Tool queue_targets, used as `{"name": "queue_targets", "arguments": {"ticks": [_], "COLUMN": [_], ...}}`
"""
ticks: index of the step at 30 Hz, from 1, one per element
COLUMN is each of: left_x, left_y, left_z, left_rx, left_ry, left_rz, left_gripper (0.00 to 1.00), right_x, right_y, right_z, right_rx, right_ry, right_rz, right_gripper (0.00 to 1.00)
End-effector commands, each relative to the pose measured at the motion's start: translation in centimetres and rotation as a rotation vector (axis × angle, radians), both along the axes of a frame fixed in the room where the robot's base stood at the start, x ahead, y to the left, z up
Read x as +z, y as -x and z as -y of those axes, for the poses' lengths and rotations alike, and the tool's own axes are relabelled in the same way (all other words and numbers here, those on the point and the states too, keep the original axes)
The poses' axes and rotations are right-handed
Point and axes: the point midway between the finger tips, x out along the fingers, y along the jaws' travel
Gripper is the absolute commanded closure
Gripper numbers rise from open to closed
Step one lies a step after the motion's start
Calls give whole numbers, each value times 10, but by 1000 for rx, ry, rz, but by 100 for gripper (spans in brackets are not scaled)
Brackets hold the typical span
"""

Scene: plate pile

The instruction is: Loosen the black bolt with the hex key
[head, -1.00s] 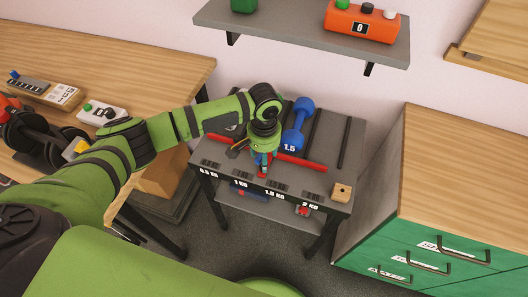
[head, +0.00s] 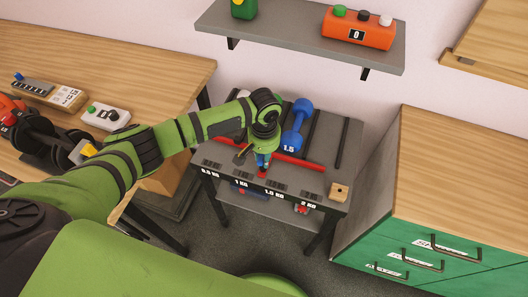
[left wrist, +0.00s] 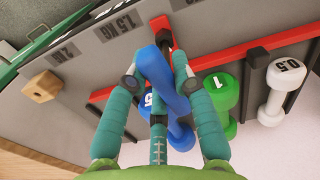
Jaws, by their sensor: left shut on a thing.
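My left gripper (head: 262,158) points down over the front of the grey dumbbell rack (head: 205,157). In the left wrist view its teal fingers (left wrist: 158,85) are shut on a blue piece (left wrist: 163,72), seemingly the hex key's handle. A black part (left wrist: 160,30) shows just beyond it, with a red end (left wrist: 180,4) near the front edge. Whether these join the blue piece I cannot tell. A black block (left wrist: 258,56), possibly the black bolt, sits on the red bar (left wrist: 225,62), right of the fingers. The key's working tip is hidden. My right gripper is not in view.
A blue dumbbell (head: 297,130) stands behind the gripper. Green (left wrist: 222,95) and white (left wrist: 280,90) dumbbells stand close by in the left wrist view. A wooden block (head: 339,192) sits at the rack's right corner. A grey shelf (head: 290,35) hangs above.

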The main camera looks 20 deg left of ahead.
Motion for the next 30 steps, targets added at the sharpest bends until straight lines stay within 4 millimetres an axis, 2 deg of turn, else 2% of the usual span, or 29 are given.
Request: {"name": "queue_targets", "arguments": {"ticks": [1,30], "left_x": [2,2], "left_y": [1,-3], "left_z": [0,1], "left_rx": [27,615], "left_ry": [0,-1], "left_rz": [-3,-4], "left_gripper": [100,100], "right_x": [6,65], "right_y": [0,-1], "right_z": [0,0], "right_rx": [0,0], "right_ry": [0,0], "right_rz": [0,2], "right_gripper": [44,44]}}
